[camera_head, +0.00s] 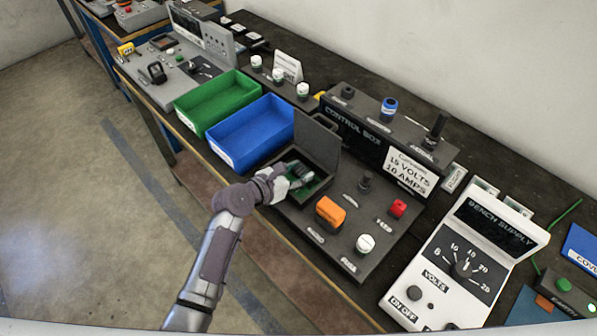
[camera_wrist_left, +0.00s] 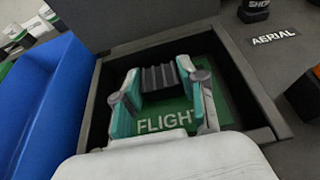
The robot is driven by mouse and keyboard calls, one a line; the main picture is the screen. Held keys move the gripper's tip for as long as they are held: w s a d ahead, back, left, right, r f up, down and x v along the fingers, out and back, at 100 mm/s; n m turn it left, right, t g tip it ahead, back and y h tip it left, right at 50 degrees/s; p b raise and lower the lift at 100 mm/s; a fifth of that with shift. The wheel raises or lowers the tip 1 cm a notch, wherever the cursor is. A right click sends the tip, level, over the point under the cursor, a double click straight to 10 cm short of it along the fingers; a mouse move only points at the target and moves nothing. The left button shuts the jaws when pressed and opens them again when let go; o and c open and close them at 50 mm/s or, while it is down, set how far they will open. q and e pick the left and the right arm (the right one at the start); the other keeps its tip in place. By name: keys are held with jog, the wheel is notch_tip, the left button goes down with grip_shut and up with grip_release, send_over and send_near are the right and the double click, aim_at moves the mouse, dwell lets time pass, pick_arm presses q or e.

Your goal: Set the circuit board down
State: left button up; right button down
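The green circuit board (camera_wrist_left: 205,110), marked FLIGHT and bearing a ribbed black block (camera_wrist_left: 160,78), is inside the open dark box (camera_wrist_left: 88,115). The box also shows in the head view (camera_head: 328,173), its lid (camera_head: 316,139) raised at the back. My left gripper (camera_head: 300,178) reaches down into this box. In the left wrist view its two teal-padded fingers (camera_wrist_left: 160,85) lie close against both sides of the ribbed block, shut on it. The board appears low in the box; whether it touches the floor cannot be told. My right gripper is not in view.
A blue bin (camera_head: 228,162) and a green bin (camera_head: 190,126) stand left of the box. The control panel (camera_head: 345,258) with an orange switch (camera_head: 330,211) lies to its right. The control box (camera_head: 348,130) stands behind; the bench supply (camera_head: 465,262) is farther right.

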pick_arm(q)
jog(key=o, duration=0.4)
jog(key=shift+r, duration=0.2)
jog(key=shift+s+a, duration=0.25)
jog(key=shift+a, duration=0.05)
jog(key=v, duration=1.1)
jog(key=shift+s+a, duration=0.1)
jog(key=shift+s, duration=0.05)
